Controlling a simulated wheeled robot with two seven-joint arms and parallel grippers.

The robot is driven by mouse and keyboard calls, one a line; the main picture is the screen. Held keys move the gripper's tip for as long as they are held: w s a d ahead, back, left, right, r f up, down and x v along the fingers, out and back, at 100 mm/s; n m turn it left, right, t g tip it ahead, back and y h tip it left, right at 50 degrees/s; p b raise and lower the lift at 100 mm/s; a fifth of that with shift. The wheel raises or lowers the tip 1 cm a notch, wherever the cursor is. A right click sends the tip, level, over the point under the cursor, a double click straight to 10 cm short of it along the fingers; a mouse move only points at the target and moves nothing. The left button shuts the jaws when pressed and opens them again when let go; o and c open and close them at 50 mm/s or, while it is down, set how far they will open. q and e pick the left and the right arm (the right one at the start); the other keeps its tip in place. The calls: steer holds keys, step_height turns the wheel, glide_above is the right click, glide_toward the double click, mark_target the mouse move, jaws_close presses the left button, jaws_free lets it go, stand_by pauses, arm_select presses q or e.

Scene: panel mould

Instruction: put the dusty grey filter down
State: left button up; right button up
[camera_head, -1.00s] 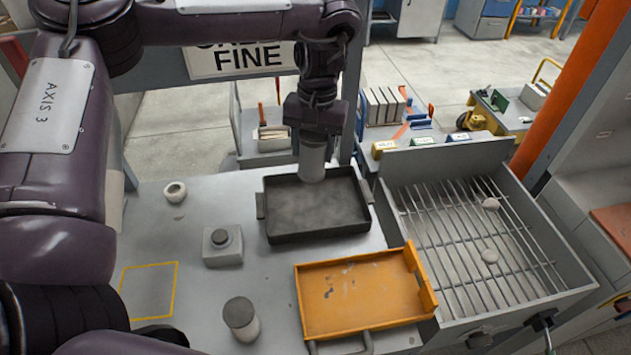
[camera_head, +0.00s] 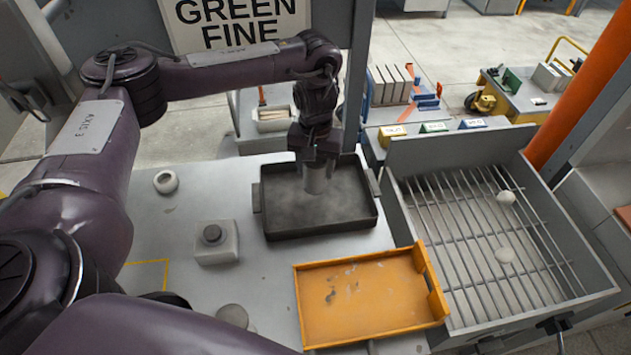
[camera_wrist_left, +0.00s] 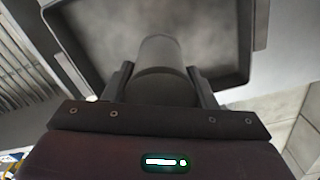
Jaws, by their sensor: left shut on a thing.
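My left gripper (camera_head: 316,160) is shut on the dusty grey filter (camera_head: 317,181), a plain grey cylinder. It holds the filter upright over the black tray (camera_head: 262,222), whose floor is coated with grey dust. The wrist view shows the filter (camera_wrist_left: 160,55) between the two fingers, with the tray (camera_wrist_left: 228,78) beyond it. I cannot tell whether the filter's lower end touches the tray floor. My right gripper is not in view.
An orange tray (camera_head: 375,295) lies in front of the black tray. A barred grate box (camera_head: 475,250) stands to the right. A grey block with a knob (camera_head: 216,245), a small round pot (camera_head: 165,182) and a partly hidden cylinder (camera_head: 232,315) stand left. Bare bench separates them.

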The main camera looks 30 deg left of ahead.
mark_target(315, 180)
arm_select(q)
steer(key=shift+d+f, duration=0.1)
steer(key=shift+f, duration=0.3)
steer(key=shift+s+f, duration=0.1)
steer(key=shift+f, duration=0.15)
step_height(315, 180, down, 3)
steer(key=shift+r+b, duration=0.15)
steer(key=shift+b, duration=0.4)
steer(key=shift+f, duration=0.45)
steer(key=shift+r, duration=0.1)
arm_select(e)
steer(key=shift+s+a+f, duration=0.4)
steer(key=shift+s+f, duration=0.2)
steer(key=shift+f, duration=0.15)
arm_select(q)
steer(key=o, duration=1.3)
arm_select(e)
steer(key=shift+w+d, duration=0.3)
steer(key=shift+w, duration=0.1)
